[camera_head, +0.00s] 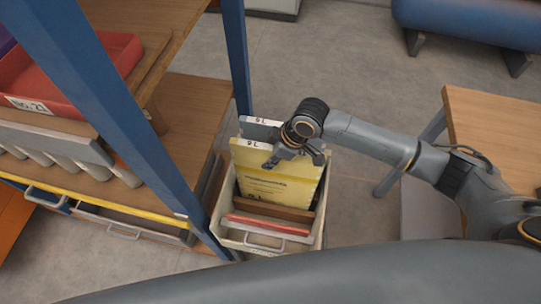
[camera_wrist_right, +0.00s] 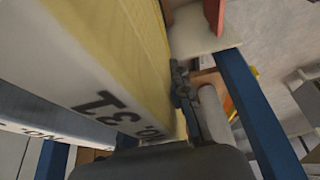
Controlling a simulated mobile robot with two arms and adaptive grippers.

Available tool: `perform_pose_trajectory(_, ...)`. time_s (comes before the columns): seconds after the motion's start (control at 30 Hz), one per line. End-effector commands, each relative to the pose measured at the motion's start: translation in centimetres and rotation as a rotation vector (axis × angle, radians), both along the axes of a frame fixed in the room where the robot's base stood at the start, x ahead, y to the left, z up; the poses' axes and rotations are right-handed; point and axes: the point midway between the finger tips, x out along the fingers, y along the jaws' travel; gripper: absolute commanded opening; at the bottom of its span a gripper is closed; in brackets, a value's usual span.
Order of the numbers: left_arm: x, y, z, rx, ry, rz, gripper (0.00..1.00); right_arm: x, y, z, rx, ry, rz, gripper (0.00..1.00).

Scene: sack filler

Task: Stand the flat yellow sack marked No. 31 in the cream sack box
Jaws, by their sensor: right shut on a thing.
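The flat yellow sack (camera_head: 272,188) stands nearly upright, and its white edge marked No. 31 (camera_wrist_right: 100,95) shows close up in the right wrist view. My right gripper (camera_head: 297,155) is shut on its upper part; one dark finger also shows beside the yellow face in the wrist view (camera_wrist_right: 183,92). The cream sack box (camera_head: 319,226) stands on the floor. The sack's lower part appears within the box outline, behind a brown item; its bottom edge is hidden, so I cannot tell whether it rests on the box floor. My left gripper is not in view.
Behind the yellow sack is a grey sack (camera_head: 258,129). A brown item (camera_head: 275,209) and a red item (camera_head: 265,224) are at the box's front. A blue shelf post (camera_head: 238,60) stands close by at left. A wooden table (camera_head: 495,135) is at right.

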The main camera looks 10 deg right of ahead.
Motion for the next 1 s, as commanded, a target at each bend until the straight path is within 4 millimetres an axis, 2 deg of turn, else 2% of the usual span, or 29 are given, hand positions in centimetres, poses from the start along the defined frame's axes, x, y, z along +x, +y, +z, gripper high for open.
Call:
perform_pose_trajectory(0.27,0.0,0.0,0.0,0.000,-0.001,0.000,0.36,0.0,0.0,-0.1,0.001,0.000,0.000,0.00)
perform_pose_trajectory(0.3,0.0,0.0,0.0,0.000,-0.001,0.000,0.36,0.0,0.0,-0.1,0.001,0.000,0.000,0.21)
perform_pose_trajectory(0.4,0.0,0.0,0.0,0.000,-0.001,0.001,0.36,0.0,0.0,-0.1,0.001,0.000,0.000,0.41)
perform_pose_trajectory(0.43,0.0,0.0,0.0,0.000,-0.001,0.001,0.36,0.0,0.0,-0.1,0.001,0.000,0.000,0.45)
perform_pose_trajectory(0.77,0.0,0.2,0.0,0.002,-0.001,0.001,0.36,0.0,-0.1,0.1,0.000,0.000,0.000,0.45)
perform_pose_trajectory(0.87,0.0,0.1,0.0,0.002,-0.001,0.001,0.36,-0.1,-0.3,0.9,0.001,-0.002,0.001,0.45)
perform_pose_trajectory(1.0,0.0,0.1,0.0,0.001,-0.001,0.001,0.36,-0.5,-1.3,3.2,0.000,-0.004,0.001,0.45)
